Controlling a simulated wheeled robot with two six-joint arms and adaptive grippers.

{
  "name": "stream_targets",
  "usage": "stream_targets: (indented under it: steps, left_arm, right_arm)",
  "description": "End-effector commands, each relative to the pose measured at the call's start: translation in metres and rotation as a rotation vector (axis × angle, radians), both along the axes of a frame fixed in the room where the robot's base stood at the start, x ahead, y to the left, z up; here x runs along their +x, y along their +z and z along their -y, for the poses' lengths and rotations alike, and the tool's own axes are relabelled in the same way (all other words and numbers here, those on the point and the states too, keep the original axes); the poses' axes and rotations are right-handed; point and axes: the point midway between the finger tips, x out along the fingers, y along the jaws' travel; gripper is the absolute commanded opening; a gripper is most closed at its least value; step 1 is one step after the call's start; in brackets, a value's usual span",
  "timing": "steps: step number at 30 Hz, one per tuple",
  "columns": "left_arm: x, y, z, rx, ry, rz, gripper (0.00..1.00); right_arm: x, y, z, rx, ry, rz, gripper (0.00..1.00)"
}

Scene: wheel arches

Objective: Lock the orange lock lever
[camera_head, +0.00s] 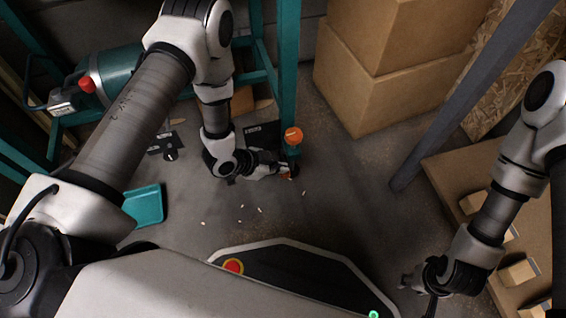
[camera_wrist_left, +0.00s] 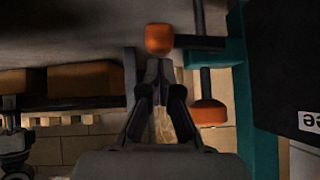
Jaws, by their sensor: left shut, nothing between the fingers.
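An orange-ended lever (camera_head: 290,177) sits low by the foot of a teal post; in the head view my left gripper partly hides it. In the left wrist view its orange end (camera_wrist_left: 159,38) is on a dark bar running right toward the teal post (camera_wrist_left: 238,90). My left gripper (camera_head: 282,171) is shut and empty, its fingertips right at the orange end. In the wrist view the fingertips (camera_wrist_left: 158,66) are just below it; I cannot tell if they touch. A second orange knob (camera_head: 293,135) tops a short rod by the post. My right gripper (camera_head: 422,290) is low at right, its fingers unclear.
A teal frame (camera_head: 288,60) rises behind the lever. Cardboard boxes (camera_head: 375,95) stand at the back right, and a dark slanted beam (camera_head: 440,130) is right of them. A teal dustpan-like piece (camera_head: 145,205) and small white bits lie on the floor. The floor right of the lever is clear.

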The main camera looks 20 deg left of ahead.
Motion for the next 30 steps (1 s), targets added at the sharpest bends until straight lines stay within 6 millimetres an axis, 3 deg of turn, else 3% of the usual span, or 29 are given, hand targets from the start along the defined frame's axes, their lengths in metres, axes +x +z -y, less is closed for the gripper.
stream_targets:
  steps: [3, 12, 19, 30]
  left_arm:
    - [-0.002, -0.009, -0.001, 0.0, -0.001, 0.0, 0.0]
    - [-0.003, -0.008, -0.001, 0.001, -0.002, 0.0, 0.0]
    - [-0.006, -0.025, 0.001, 0.002, -0.003, -0.001, 0.0]
    - [-0.009, -0.032, 0.001, 0.004, -0.003, -0.01, 0.0]
  right_arm:
    - [0.001, -0.009, 0.0, 0.0, -0.002, 0.002, 0.4]
    - [0.001, -0.006, 0.0, 0.0, -0.002, 0.002, 0.4]
    - [0.0, 0.011, 0.0, 0.0, 0.001, 0.0, 0.4]
    - [0.0, 0.008, 0.0, 0.0, 0.001, 0.0, 0.4]
